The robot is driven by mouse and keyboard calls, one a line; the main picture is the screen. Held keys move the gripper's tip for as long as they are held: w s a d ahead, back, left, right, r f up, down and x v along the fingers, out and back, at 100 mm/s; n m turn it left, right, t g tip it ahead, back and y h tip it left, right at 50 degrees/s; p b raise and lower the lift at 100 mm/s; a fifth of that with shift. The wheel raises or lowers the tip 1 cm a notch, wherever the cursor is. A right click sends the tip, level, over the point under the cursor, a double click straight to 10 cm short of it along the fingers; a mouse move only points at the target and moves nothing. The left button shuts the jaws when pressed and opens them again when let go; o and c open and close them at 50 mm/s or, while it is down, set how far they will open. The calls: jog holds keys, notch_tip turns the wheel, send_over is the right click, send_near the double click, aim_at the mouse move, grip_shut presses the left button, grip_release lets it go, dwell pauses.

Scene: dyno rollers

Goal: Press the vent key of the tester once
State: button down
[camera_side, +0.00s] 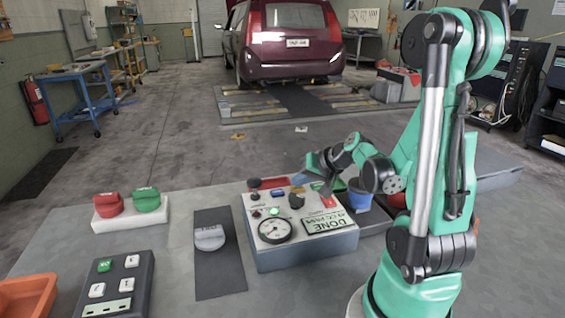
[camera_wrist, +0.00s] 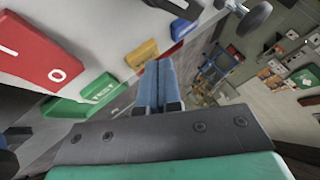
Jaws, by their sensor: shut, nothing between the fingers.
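The tester (camera_side: 305,254) is a grey box with a white sloped top, a round gauge (camera_side: 274,230) and a panel reading DONE (camera_side: 324,224). In the wrist view its top carries a red rocker switch (camera_wrist: 40,55), a green key marked TEST (camera_wrist: 98,92) and a yellow key (camera_wrist: 142,53). I cannot read which key is the vent key. My gripper (camera_side: 299,180) is over the back of the tester's top. In the wrist view its blue fingers (camera_wrist: 158,67) are shut together and empty, with their tips close to the yellow key; I cannot tell if they touch it.
Left of the tester are a dark mat with a grey disc (camera_side: 209,238), a white block with red and green knobs (camera_side: 132,223), a keypad (camera_side: 117,285) and an orange tray (camera_side: 25,296). A blue cup (camera_side: 359,196) stands behind it on the right.

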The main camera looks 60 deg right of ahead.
aim_at(301, 190)
jog(key=shift+f, duration=0.3)
dwell(0.4)
jog(key=shift+r, duration=0.85)
jog(key=shift+r, duration=2.5)
jog(key=a+n, duration=0.1)
jog(key=a, duration=0.2)
jog(key=w+a+n, duration=0.1)
jog(key=a+n, duration=0.1)
jog(key=a, duration=0.1)
jog(key=w+a+n+g+y, duration=0.1)
jog(key=a, duration=0.2)
jog(key=shift+w+a, duration=0.1)
jog(key=shift+w, duration=0.05)
jog(key=s+a+n, duration=0.1)
jog(key=a+n, duration=0.5)
jog(key=a, duration=0.4)
jog(key=shift+s+a+r+n+g, duration=0.2)
jog(key=shift+a+n+g, duration=0.05)
jog(key=shift+n+g, duration=0.15)
